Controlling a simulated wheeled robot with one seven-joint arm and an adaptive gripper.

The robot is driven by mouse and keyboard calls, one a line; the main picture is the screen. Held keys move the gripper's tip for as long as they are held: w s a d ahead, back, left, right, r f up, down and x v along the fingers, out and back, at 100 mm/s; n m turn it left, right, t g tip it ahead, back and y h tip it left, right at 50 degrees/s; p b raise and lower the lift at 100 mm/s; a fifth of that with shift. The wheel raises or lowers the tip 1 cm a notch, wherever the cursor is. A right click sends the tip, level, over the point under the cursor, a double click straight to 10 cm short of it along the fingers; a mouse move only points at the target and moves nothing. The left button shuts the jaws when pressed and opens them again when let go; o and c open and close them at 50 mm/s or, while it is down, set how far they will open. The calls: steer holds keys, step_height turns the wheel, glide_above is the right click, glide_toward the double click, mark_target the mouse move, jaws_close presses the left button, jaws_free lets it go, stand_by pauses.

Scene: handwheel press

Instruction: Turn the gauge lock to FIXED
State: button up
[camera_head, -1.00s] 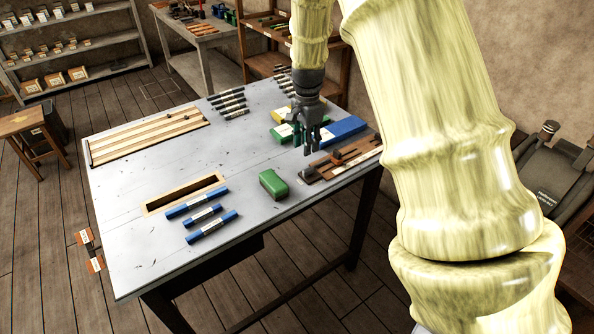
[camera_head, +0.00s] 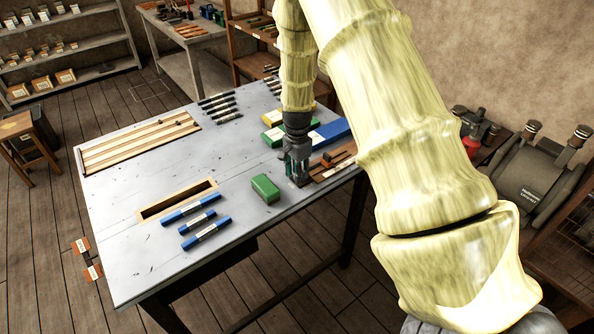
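A brown wooden fixture (camera_head: 332,171) with dark raised parts lies at the right edge of the grey table; it looks like the gauge. I cannot make out its lock or any FIXED marking at this size. My gripper (camera_head: 299,181) points down at the left end of this fixture, with its fingertips low at or just above it. The gripper covers that end, so anything between the fingers is hidden. I cannot tell whether the fingers touch or hold a part.
A green block (camera_head: 265,189) stands close to the left of my gripper. Blue rods (camera_head: 197,223) lie near the table's front, beside a wood-framed slot (camera_head: 176,200). Green and blue boxes (camera_head: 331,133) lie just behind. The table's middle is clear.

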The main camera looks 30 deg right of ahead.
steer(key=shift+f, duration=0.15)
steer(key=shift+c, duration=0.2)
jaws_close()
steer(key=shift+n, duration=0.3)
steer(key=n, duration=0.4)
steer(key=shift+s+d+b, duration=0.1)
steer(key=shift+s+b, duration=0.25)
steer(key=shift+b, duration=0.05)
steer(key=n, duration=0.4)
steer(key=shift+s+d+n, duration=0.25)
steer(key=shift+s+n, duration=0.05)
steer(key=shift+n, duration=0.1)
steer(key=n, duration=0.4)
steer(key=shift+s+d+b, duration=0.15)
steer(key=shift+d+b, duration=0.2)
steer(key=shift+d+n, duration=0.15)
steer(key=shift+n, duration=1)
steer(key=shift+d+n, duration=0.15)
steer(key=shift+n, duration=1)
